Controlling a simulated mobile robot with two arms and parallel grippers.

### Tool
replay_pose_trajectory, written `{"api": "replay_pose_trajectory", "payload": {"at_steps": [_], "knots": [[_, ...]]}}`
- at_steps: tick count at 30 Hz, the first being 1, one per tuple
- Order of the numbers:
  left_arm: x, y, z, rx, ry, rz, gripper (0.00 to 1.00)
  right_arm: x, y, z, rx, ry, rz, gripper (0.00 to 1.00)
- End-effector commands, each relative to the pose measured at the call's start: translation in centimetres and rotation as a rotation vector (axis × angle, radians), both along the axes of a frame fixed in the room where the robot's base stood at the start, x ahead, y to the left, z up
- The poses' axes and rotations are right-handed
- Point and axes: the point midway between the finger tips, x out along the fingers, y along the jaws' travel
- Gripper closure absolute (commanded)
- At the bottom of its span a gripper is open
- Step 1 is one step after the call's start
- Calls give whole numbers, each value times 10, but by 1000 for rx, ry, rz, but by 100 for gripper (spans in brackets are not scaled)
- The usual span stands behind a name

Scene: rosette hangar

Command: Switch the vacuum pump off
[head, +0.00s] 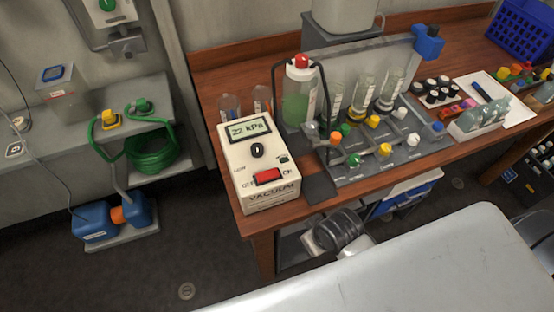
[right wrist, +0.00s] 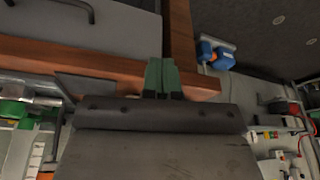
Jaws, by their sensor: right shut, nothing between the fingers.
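The vacuum pump (head: 257,195) is a cream box labelled VACUUM at the front left of the wooden bench in the head view. Its display (head: 250,130) reads about 22 kPa. A black knob (head: 257,150) is below the display. A red rocker switch (head: 267,176) sits near the front edge, between OFF and ON marks; I cannot tell which way it is tipped. My left gripper is not in view.
A manifold (head: 370,150) with coloured knobs and bottles stands right of the pump on the bench (head: 222,82). A large pale surface (head: 420,265) fills the lower right. A blue and orange unit (head: 95,222) and green hose (head: 152,150) are at left. Floor between is clear.

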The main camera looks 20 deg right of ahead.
Motion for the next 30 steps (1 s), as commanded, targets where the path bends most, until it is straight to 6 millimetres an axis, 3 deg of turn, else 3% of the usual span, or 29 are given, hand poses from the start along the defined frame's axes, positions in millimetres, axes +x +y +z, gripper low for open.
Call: {"api": "replay_pose_trajectory", "payload": {"at_steps": [1, 3, 6, 12, 17, 23, 30], "knots": [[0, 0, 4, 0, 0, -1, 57, 13, 9, 35, 20, -41, 57, 100], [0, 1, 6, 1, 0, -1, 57, 28, 26, 75, 52, -83, 183, 100], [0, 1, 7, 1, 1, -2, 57, 43, 46, 107, 78, -118, 352, 100], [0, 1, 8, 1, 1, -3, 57, 69, 71, 146, 81, -156, 679, 100], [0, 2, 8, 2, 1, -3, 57, 90, 77, 169, 49, -146, 909, 100], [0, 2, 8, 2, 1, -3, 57, 118, 64, 196, -4, -101, 1123, 100], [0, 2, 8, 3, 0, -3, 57, 146, 34, 234, -44, -29, 1265, 100]]}}
